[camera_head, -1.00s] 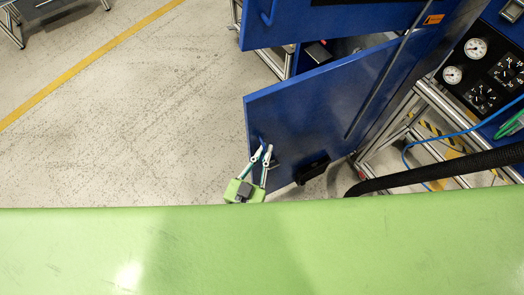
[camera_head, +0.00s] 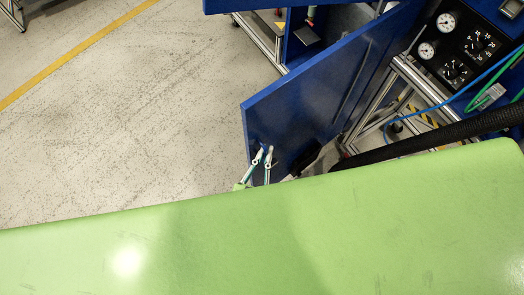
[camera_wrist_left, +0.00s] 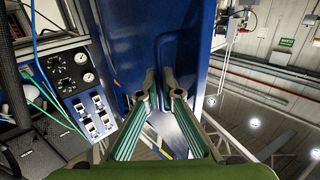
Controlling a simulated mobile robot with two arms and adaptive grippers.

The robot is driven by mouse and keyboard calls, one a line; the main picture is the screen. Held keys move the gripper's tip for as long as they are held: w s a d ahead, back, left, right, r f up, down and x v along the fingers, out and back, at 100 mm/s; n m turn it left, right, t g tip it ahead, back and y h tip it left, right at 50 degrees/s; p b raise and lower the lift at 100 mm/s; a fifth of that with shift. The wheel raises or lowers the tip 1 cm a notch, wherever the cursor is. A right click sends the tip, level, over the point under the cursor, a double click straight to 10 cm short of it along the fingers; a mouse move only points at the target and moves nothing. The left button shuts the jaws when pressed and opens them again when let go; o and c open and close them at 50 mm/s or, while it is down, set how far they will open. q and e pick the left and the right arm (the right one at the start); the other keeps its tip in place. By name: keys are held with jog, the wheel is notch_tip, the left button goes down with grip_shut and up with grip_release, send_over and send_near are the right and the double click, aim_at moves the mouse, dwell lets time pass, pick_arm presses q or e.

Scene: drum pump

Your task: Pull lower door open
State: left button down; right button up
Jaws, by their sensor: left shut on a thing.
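The lower door (camera_head: 310,100) is a blue panel standing ajar in the head view, with the cabinet opening showing behind it. My left gripper (camera_head: 265,153) is at the door's free edge, shut on the blue door handle (camera_head: 257,143). My green arm covers the lower part of this view. In the left wrist view, the two fingers of my left gripper (camera_wrist_left: 160,95) reach to the blue door (camera_wrist_left: 185,25) around its handle (camera_wrist_left: 164,62). The exact finger contact is hard to see. My right gripper is not in view.
A control panel with gauges (camera_head: 446,23) and a metal profile frame (camera_head: 400,75) stand right of the door. A thick black hose (camera_head: 430,138) and a blue hose (camera_head: 440,108) run beside it. The floor (camera_head: 130,130) on the left is clear.

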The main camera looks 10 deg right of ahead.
pick_arm(q)
jog(key=c, duration=2.5)
grip_release()
jog(key=shift+c, duration=0.2)
jog(key=shift+a, duration=0.1)
jog(key=v, duration=1.2)
jog(key=shift+w, duration=0.1)
